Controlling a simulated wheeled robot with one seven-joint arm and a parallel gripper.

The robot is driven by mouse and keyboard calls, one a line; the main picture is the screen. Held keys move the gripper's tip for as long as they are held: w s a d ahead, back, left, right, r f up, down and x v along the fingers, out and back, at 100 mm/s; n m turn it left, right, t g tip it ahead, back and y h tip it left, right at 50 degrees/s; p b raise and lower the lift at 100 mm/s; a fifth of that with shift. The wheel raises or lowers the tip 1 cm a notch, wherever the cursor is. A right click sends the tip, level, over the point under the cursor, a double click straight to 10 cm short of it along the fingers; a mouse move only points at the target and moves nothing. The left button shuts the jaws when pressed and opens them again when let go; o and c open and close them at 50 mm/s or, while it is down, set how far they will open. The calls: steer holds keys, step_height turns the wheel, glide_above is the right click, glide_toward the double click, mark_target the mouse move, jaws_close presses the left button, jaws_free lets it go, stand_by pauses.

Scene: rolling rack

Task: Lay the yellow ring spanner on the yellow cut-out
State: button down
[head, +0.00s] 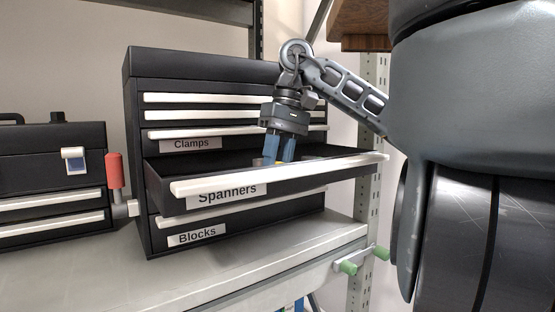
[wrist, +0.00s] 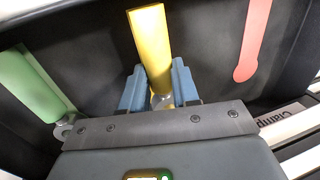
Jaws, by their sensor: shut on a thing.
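The yellow ring spanner (wrist: 150,42) is between the two blue fingers of my gripper (wrist: 158,82), which is shut on it. Its yellow handle reaches toward the top of the wrist view, and a bit of bare metal shows at its lower end. In the head view my gripper (head: 277,158) points down into the open Spanners drawer (head: 155,185), where only a speck of yellow shows by the fingers. I cannot make out the yellow cut-out apart from the spanner, nor tell whether the spanner touches the drawer floor.
In the drawer, a green spanner (wrist: 35,85) with a metal end lies to the left, and a flat red shape (wrist: 254,40) with a rounded end is to the right. The shut Clamps drawer (head: 235,132) is just above. A black toolbox (head: 50,150) stands left of the cabinet.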

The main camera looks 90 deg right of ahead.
steer(key=shift+f+b, duration=0.4)
steer(key=shift+b, duration=0.15)
steer(key=c, duration=0.8)
jaws_free()
steer(key=shift+o, duration=0.2)
steer(key=shift+f, duration=0.1)
steer(key=a+v, duration=0.1)
steer(key=v, duration=0.7)
steer(key=shift+d, duration=0.4)
steer(key=shift+w, duration=0.1)
